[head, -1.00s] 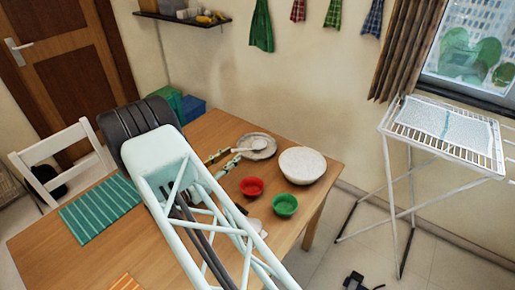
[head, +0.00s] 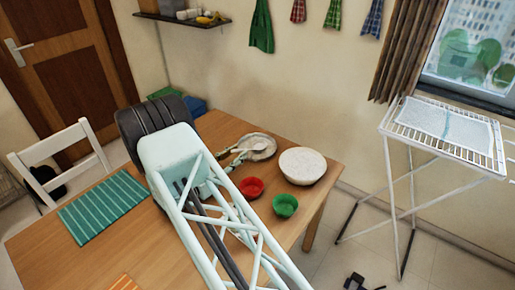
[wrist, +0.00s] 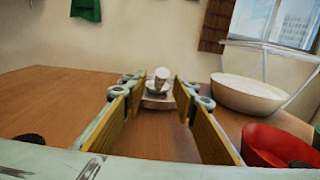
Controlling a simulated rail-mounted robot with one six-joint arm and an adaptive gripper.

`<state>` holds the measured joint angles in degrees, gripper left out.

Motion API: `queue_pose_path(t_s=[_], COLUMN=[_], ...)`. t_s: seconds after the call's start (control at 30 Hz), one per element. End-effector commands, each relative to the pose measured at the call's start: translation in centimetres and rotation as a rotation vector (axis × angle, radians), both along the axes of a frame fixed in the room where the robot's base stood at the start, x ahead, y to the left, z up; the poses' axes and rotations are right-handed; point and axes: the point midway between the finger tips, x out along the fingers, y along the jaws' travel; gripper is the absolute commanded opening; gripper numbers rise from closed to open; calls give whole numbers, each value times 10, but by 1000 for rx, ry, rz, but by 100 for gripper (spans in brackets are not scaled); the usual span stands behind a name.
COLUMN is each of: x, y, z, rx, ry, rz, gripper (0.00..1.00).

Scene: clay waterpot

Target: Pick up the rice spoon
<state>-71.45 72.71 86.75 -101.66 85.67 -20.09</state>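The white rice spoon (wrist: 161,75) shows in the wrist view straight ahead, in the gap between my fingertips. It rests at a pale, shallow plate (wrist: 157,102). In the head view the spoon (head: 240,152) lies at the left part of the round grey plate (head: 264,154), near the table's far edge. My gripper (wrist: 158,90) is open, with a yellowish pad on each finger, and nothing is held. The fingers point at the spoon; I cannot tell how far the tips are from it. My arm hides much of the gripper in the head view.
A white bowl (head: 302,166), a red bowl (head: 251,187) and a green bowl (head: 285,206) stand right of the gripper. The white bowl (wrist: 248,94) and red bowl (wrist: 278,148) are close on the right in the wrist view. A green striped mat (head: 103,205) lies left.

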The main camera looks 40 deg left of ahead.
Motion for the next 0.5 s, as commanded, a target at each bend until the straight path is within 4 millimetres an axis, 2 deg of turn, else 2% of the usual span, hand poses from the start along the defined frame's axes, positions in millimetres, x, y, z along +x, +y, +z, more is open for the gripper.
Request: queue_pose_path(t_s=[0.23,0.5], x=[28,38], y=[-4,-4], z=[-1,0], rx=[0,0], ry=[0,0], rz=[-1,2], gripper=[26,26])
